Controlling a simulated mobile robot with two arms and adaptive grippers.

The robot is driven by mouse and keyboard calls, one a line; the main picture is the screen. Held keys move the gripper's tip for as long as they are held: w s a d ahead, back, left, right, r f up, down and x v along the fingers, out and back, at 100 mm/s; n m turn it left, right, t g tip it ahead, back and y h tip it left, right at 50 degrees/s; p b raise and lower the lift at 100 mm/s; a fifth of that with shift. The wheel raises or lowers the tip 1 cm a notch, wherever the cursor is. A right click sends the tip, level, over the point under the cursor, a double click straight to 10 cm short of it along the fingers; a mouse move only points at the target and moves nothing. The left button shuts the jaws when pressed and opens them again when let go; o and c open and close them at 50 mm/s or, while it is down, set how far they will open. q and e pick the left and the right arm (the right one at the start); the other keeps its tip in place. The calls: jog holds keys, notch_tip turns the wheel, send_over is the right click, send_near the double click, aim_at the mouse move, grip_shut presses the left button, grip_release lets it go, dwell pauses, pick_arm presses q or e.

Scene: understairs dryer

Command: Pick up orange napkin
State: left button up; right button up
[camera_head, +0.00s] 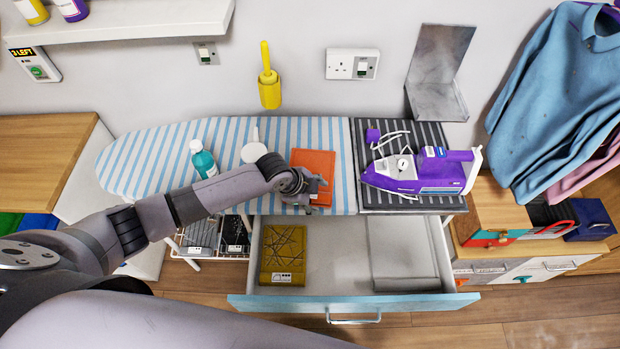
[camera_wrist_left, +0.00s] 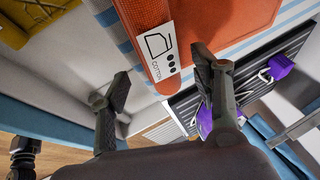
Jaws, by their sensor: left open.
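The orange napkin (camera_head: 316,168) lies flat and folded on the blue-and-white striped ironing board (camera_head: 232,137), near its right end. In the left wrist view the orange napkin (camera_wrist_left: 222,25) fills the top middle, with a white "COTTON" label (camera_wrist_left: 162,52) at its near edge. My left gripper (camera_head: 304,190) is over the napkin's near left part in the head view. In the wrist view the left gripper (camera_wrist_left: 160,95) has its two fingers apart, with nothing held between them. The label edge shows between the fingertips. My right gripper is not in view.
A purple iron (camera_head: 420,172) stands on a dark striped pad to the right. A teal bottle (camera_head: 203,160) stands on the board to the left. Below the board, an open drawer (camera_head: 330,262) holds a folded mustard cloth (camera_head: 284,254). A blue shirt (camera_head: 560,95) hangs at right.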

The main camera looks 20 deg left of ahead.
pick_arm(q)
jog(key=shift+w+d+f, duration=0.1)
jog(key=shift+w+f, duration=0.05)
jog(key=shift+f, duration=0.3)
jog(key=c, duration=1.3)
